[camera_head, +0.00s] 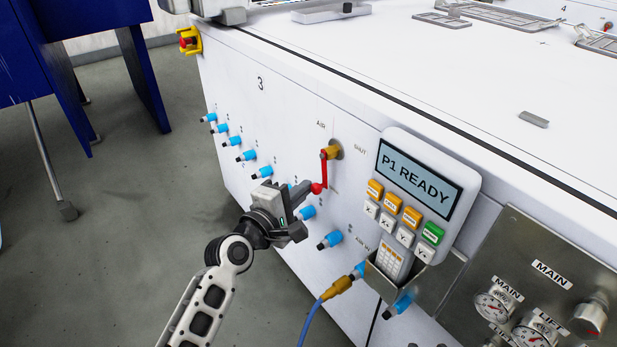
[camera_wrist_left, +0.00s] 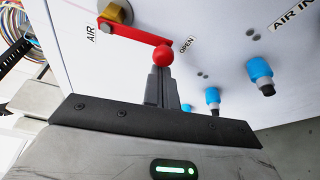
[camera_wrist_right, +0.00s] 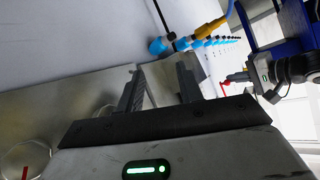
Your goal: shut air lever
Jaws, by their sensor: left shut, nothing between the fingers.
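The air lever (camera_head: 323,172) is a red arm with a red ball at its end, on a brass valve (camera_head: 331,153) on the white side panel. It hangs down, its ball at the OPEN label; the SHUT label (camera_head: 360,149) is to the right of the valve. The lever also shows in the left wrist view (camera_wrist_left: 133,34). My left gripper (camera_head: 307,188) is shut and empty, its fingertips right at the ball; I cannot tell if they touch it. My right gripper (camera_wrist_right: 160,76) is open and empty in the right wrist view, in front of the panel.
Several blue fittings (camera_head: 308,212) run along the panel below the lever. A pendant reading P1 READY (camera_head: 418,178) sits in a holder to the right. A blue hose (camera_head: 312,322) joins a brass coupling below. A gauge panel (camera_head: 515,235) is at lower right.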

